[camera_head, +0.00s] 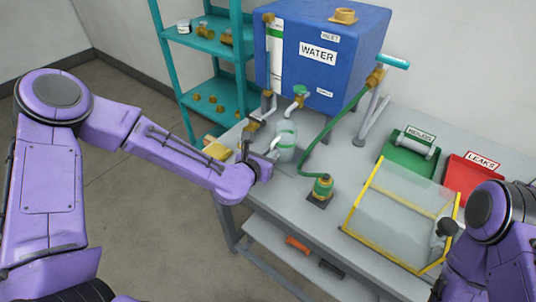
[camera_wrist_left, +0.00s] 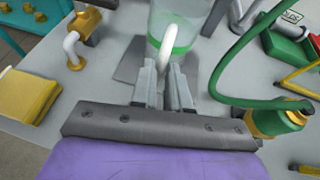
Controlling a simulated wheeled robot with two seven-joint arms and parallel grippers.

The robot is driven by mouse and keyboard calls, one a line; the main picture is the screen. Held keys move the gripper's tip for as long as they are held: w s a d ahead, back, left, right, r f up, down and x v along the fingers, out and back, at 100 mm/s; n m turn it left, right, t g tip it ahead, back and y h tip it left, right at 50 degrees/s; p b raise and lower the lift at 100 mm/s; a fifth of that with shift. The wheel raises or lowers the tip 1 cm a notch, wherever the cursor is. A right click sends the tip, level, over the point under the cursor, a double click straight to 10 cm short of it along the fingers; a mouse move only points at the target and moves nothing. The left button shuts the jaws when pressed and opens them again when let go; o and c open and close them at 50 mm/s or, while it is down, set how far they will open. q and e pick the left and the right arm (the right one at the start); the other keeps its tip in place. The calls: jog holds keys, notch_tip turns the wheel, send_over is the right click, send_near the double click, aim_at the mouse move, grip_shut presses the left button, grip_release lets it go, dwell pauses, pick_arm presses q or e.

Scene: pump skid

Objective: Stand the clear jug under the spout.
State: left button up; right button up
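The clear jug (camera_head: 286,142) with a green band is upright at the bench, below the spout (camera_head: 291,106) of the green-handled tap on the blue water tank (camera_head: 325,45). Whether it is centred under the outlet is hard to tell. My left gripper (camera_head: 262,158) is at its handle. In the left wrist view the jug (camera_wrist_left: 182,22) is ahead of the fingers, and its pale curved handle (camera_wrist_left: 158,48) runs between them; they look closed on it. A dark grey square (camera_wrist_left: 131,62) shows beside the jug's base. My right arm enters at the lower right; its fingers are not clear.
A green hose (camera_head: 312,147) loops right of the jug to a brass fitting (camera_head: 322,187). A yellow-edged clear panel (camera_head: 398,215) and green (camera_head: 409,153) and red (camera_head: 467,177) bins are further right. A yellow block (camera_wrist_left: 28,94) and brass valve (camera_wrist_left: 84,22) stand left.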

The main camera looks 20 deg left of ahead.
pick_arm(q)
jog(key=shift+o, duration=1.2)
jog(key=shift+r, duration=0.1)
jog(key=r+p+v, duration=0.1)
jog(key=p+v, duration=0.8)
jog(key=v, duration=0.3)
jog(key=shift+d, duration=0.1)
